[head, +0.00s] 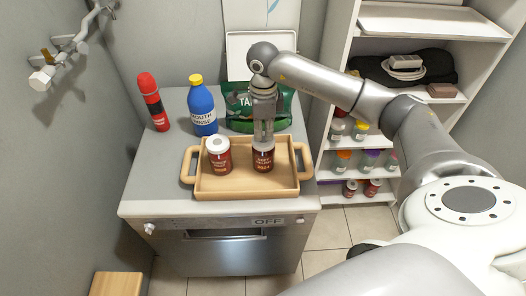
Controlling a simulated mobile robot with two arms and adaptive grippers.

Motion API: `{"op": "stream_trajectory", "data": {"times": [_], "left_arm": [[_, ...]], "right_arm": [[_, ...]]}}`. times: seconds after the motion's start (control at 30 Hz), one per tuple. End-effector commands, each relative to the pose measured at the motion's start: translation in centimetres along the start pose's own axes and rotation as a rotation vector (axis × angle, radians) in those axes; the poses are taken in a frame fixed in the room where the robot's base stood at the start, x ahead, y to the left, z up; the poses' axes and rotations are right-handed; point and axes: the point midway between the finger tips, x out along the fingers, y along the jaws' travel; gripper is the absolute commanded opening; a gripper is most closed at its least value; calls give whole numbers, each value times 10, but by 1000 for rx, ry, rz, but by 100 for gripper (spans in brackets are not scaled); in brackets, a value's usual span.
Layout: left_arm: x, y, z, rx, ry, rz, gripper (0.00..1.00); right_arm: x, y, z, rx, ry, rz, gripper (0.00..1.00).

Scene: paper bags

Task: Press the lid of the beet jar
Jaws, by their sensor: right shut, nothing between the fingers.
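A wooden tray (240,188) with two handles sits on the grey counter and holds two jars. The dark red jar (263,161) stands upright in its right half; its small label seems to read beet. My right gripper (263,142) points straight down over this jar, shut and empty. Its fingertips are at the lid and hide most of it; I cannot tell whether they touch. The other jar (218,160), with a white lid and red label, stands upright to the left. My left gripper is not in view.
A blue bottle with a yellow cap (203,110) and a red bottle (153,104) stand behind the tray at left. A green bag (240,112) lies behind my right gripper. Shelves with several jars (360,160) stand at right. The counter's left front is clear.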

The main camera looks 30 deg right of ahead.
Motion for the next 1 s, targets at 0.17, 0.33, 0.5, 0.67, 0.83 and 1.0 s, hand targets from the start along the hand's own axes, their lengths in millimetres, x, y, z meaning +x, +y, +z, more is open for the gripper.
{"op": "stream_trajectory", "data": {"times": [0.17,0.33,0.5,0.67,0.83,1.0], "left_arm": [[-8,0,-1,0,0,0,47],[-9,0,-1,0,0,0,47],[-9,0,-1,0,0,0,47],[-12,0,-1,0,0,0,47],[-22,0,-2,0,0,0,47],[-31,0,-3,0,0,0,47]], "right_arm": [[-14,-1,0,1,-1,-3,0],[-17,-1,0,1,-1,-2,0],[-17,-1,0,1,-2,-3,0],[-22,-1,0,1,-3,-4,0],[-39,-1,0,1,-4,-4,0],[-56,-1,0,1,-3,-5,0]]}}
